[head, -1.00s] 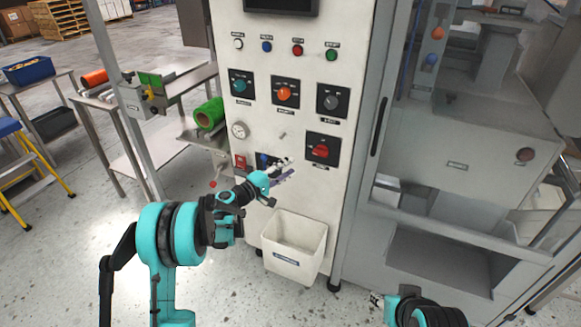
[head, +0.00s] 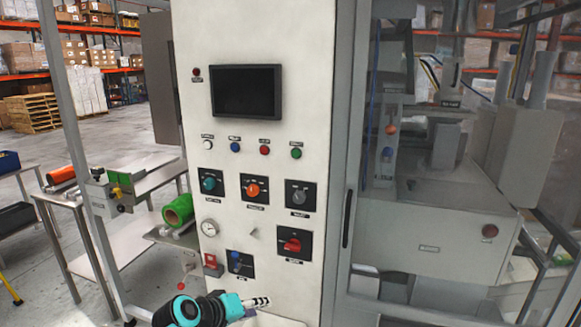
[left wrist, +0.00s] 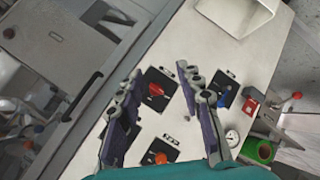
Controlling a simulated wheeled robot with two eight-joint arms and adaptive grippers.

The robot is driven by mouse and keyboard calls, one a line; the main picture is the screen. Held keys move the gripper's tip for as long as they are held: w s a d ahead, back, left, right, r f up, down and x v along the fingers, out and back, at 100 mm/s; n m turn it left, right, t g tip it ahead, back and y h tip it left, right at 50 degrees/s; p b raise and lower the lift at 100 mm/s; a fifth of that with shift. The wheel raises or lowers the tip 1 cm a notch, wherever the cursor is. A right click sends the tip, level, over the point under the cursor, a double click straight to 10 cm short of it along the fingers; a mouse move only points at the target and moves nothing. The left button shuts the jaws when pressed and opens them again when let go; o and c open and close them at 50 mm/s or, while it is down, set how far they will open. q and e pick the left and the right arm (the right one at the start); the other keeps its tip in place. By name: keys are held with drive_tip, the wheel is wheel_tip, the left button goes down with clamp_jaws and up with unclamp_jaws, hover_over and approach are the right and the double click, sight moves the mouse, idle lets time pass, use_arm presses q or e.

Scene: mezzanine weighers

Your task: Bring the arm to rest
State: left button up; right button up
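My left gripper (head: 258,302) is at the bottom edge of the head view, in front of the lower part of the white control panel (head: 270,175). In the left wrist view its two fingers (left wrist: 165,85) are spread apart with nothing between them. The panel lies beyond them, with the red rotary switch (left wrist: 155,89) showing in the gap. No contact with the panel can be seen. Most of my left arm is below the head view. My right gripper is in neither current view.
The panel carries a dark screen (head: 232,92), an orange knob (head: 253,189) and a blue switch (head: 236,262). A white bin (left wrist: 240,14) is fixed low on it.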

use_arm(q)
drive_tip(key=s+a+f+m+y, duration=0.1)
drive_tip(key=s+a+f+y, duration=0.1)
drive_tip(key=s, duration=0.5)
drive_tip(key=s+a+f+m+g+y, duration=0.1)
drive_tip(key=s+a+f+y, duration=0.1)
drive_tip(key=s+a, duration=0.2)
drive_tip(key=s+a+f+m+y, duration=0.1)
drive_tip(key=s+a+f+y, duration=0.1)
drive_tip(key=s, duration=0.8)
drive_tip(key=shift+a+m, duration=0.3)
drive_tip(key=shift+a, duration=0.2)
